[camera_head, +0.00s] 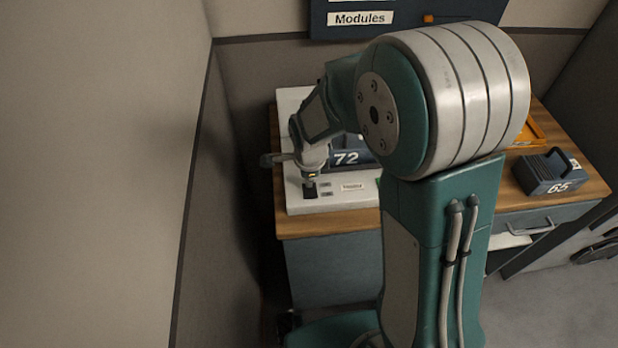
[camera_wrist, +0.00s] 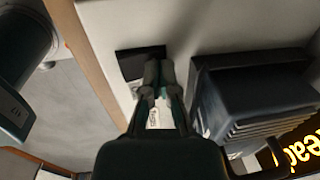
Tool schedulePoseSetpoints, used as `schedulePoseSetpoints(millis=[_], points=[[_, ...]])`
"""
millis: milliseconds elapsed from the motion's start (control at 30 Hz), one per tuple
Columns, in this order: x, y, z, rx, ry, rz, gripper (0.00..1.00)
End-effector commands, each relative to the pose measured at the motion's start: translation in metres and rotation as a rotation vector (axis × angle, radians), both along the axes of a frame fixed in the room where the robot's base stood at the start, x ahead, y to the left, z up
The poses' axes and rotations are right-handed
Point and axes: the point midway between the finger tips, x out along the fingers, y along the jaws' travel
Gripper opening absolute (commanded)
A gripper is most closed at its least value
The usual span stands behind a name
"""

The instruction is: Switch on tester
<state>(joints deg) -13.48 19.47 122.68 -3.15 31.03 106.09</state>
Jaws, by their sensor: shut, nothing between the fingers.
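The tester is a white flat unit (camera_head: 300,207) on the wooden desk; its white surface also shows in the wrist view (camera_wrist: 105,30). A dark module marked 72 (camera_head: 346,158) stands on it, partly hidden by my arm; a dark finned block shows right of my fingers in the wrist view (camera_wrist: 255,100). My gripper (camera_head: 310,190) is shut and empty, pointing down at the tester's front left. In the wrist view my fingertips (camera_wrist: 158,66) overlap the edge of a black square (camera_wrist: 135,63), probably the switch. Whether they touch it I cannot tell. Glowing yellow letters (camera_wrist: 305,148) show, partly cut off.
A second dark module marked 65 (camera_head: 551,173) sits at the desk's right, near an orange item (camera_head: 533,130). A sign reading Modules (camera_head: 361,18) hangs behind. A wall (camera_head: 100,170) stands close on the left. My arm hides the desk's middle.

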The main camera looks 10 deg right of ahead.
Motion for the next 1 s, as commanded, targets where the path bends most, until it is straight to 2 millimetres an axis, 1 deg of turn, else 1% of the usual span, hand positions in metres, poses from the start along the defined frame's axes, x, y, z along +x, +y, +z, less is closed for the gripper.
schedulePoseSetpoints(millis=[467, 767, 867, 967, 1000], points=[[-0.015, 0.000, 0.006, 0.000, 0.001, 0.000, 0.00], [-0.015, 0.000, 0.006, 0.000, 0.001, 0.000, 0.00], [-0.013, -0.002, 0.011, 0.000, -0.001, -0.001, 0.00], [-0.008, -0.008, 0.023, 0.000, -0.003, -0.001, 0.00], [-0.006, -0.012, 0.030, 0.000, -0.003, -0.002, 0.00]])
